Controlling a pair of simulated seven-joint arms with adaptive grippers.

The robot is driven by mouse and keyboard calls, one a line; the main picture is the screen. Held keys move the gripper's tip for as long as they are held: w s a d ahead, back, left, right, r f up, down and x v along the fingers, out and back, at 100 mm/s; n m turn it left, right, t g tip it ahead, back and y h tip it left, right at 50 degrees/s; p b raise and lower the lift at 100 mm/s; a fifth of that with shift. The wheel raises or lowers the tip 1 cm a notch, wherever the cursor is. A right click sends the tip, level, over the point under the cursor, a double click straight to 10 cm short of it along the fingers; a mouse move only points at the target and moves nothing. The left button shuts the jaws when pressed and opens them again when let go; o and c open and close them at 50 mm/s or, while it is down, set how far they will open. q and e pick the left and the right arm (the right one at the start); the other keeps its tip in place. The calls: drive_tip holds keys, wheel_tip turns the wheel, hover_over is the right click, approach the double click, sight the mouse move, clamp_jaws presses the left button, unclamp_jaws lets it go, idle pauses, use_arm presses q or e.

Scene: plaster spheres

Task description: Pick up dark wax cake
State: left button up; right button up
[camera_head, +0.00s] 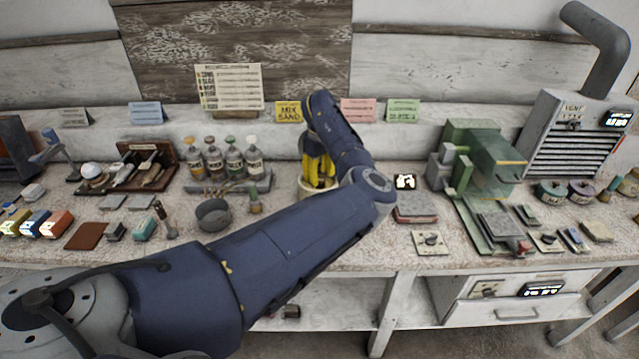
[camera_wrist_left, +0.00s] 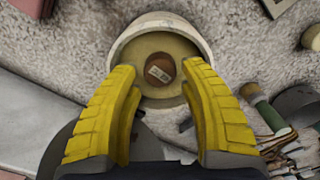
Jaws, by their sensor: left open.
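In the left wrist view a round brown cake (camera_wrist_left: 160,70) with a small pale printed label lies inside a cream, round-walled container (camera_wrist_left: 122,44); it looks like the dark wax cake. My left gripper (camera_wrist_left: 160,92) is open, its yellow fingers reaching to the near rim on either side of the container's opening. The cake lies beyond the fingertips, between their lines, and is not held. In the head view the left gripper (camera_head: 318,184) points down at the same container (camera_head: 303,189), which it partly covers, and the cake is hidden there. My right gripper is not in view.
Close left of the container are a small green-topped brush or bottle (camera_head: 255,203), a dark round bowl (camera_head: 213,214) and several bottles on a rack (camera_head: 228,188). To the right are a stacked pad (camera_head: 415,209) and a green machine (camera_head: 480,165). Signs stand behind.

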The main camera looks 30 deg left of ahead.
use_arm(q)
wheel_tip(320, 180, down, 2)
drive_tip(key=shift+f, duration=0.2)
drive_tip(key=c, duration=0.8)
